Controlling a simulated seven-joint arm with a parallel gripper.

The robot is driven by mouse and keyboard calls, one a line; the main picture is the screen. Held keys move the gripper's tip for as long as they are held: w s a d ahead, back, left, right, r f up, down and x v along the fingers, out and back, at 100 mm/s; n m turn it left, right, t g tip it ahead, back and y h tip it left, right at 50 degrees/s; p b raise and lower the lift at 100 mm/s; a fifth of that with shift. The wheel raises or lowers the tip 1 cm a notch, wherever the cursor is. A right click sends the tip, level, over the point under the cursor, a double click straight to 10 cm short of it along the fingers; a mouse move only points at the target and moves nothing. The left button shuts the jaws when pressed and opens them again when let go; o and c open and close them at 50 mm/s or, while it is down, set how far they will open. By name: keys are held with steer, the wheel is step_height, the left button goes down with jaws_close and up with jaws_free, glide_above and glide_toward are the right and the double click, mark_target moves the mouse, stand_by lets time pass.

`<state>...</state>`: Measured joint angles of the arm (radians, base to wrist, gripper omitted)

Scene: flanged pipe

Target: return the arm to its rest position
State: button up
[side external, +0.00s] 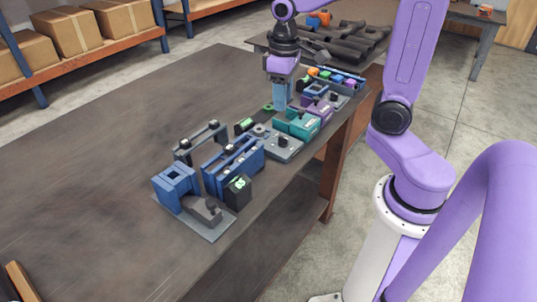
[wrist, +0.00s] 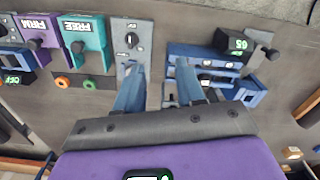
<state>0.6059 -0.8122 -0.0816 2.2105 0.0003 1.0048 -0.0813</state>
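My gripper (side external: 281,104) points down above the far part of the dark work table (side external: 95,130), near the row of fixtures. In the wrist view, its two blue fingers (wrist: 161,66) are spread apart, with nothing between them. The purple wrist body covers the lower part of that view. In the side view, the fingertips overlap the fixtures behind them, so their height above the table is hard to judge.
Teal boxes (side external: 297,124), a grey plate with a black knob (side external: 283,145), a blue slotted fixture (side external: 232,165) and a black display block (side external: 238,191) line the table's right side. Dark pipes (side external: 352,45) lie on a bench behind.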

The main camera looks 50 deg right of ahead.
steer(key=s+a+f+n, duration=0.1)
steer(key=s+a+n, duration=0.3)
steer(key=s, duration=0.5)
steer(key=s+a+f+n, duration=0.1)
steer(key=s+a+n, duration=0.3)
steer(key=s, duration=0.5)
steer(key=shift+s+f+n, duration=0.15)
steer(key=shift+s+n, duration=0.2)
steer(key=shift+n, duration=0.25)
